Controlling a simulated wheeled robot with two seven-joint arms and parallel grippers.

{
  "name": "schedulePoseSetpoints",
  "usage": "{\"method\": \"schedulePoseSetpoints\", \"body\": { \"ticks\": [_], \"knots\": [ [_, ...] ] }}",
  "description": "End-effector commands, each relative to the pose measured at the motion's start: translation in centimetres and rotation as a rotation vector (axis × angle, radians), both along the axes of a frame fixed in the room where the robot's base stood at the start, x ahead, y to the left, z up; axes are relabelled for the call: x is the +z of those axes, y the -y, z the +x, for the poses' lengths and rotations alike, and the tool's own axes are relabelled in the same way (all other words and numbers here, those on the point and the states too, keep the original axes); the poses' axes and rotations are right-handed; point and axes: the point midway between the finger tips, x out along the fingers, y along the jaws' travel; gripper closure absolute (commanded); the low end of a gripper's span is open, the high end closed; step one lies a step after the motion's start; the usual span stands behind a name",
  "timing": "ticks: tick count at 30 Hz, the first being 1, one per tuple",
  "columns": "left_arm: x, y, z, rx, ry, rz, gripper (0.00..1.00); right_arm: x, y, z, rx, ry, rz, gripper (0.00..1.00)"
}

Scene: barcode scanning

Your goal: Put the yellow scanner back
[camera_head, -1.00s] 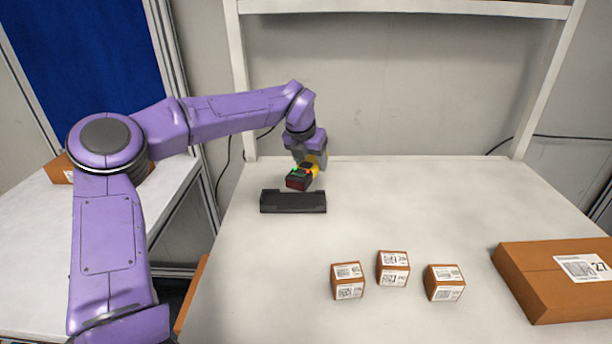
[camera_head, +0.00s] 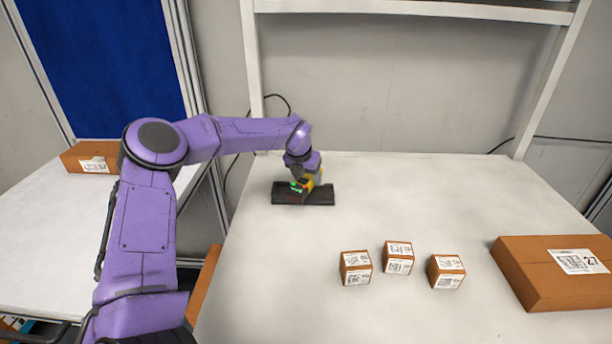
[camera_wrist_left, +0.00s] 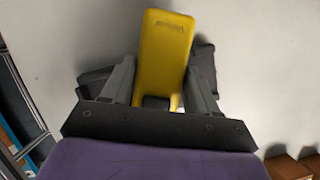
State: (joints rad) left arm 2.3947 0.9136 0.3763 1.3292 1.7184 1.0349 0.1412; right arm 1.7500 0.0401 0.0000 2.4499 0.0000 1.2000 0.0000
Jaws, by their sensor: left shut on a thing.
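The yellow scanner (camera_head: 308,183), with a black head and green lights, is at the black holder (camera_head: 320,195) on the table's left back part. It also shows in the left wrist view (camera_wrist_left: 165,50), its yellow body between my left gripper's fingers (camera_wrist_left: 160,90). My left gripper (camera_head: 307,173) is shut on it. The holder shows behind the scanner in the wrist view (camera_wrist_left: 205,70). In the head view the scanner overlaps the holder; I cannot tell whether it rests in it. My right gripper is not in view.
Three small labelled boxes stand on the table: left (camera_head: 355,268), middle (camera_head: 398,258) and right (camera_head: 446,271). A large carton (camera_head: 550,280) lies at the right. The white shelf frame (camera_head: 252,80) rises behind. The middle of the table (camera_head: 420,200) is clear.

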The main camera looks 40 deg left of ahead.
Motion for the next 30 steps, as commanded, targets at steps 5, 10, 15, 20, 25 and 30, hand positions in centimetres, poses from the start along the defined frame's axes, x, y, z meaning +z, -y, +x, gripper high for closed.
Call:
{"method": "schedulePoseSetpoints", "body": {
  "ticks": [5,10,15,20,25,30],
  "knots": [
    [-0.3,0.0,0.0,0.001,0.000,0.000,0.21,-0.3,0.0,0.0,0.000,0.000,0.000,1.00],
    [-0.3,0.0,-0.1,0.001,0.000,0.000,0.15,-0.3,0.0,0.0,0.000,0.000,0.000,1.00],
    [0.1,0.0,0.0,0.000,0.000,0.000,0.15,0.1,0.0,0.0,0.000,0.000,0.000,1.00],
    [2.3,0.2,-0.7,0.001,0.006,-0.001,0.15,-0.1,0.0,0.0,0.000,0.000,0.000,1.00],
    [6.5,0.8,-2.5,0.001,0.007,-0.002,0.15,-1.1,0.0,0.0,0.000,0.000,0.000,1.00],
    [9.9,1.2,-3.9,0.000,0.003,0.000,0.15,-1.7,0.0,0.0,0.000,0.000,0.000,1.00]
  ]
}}
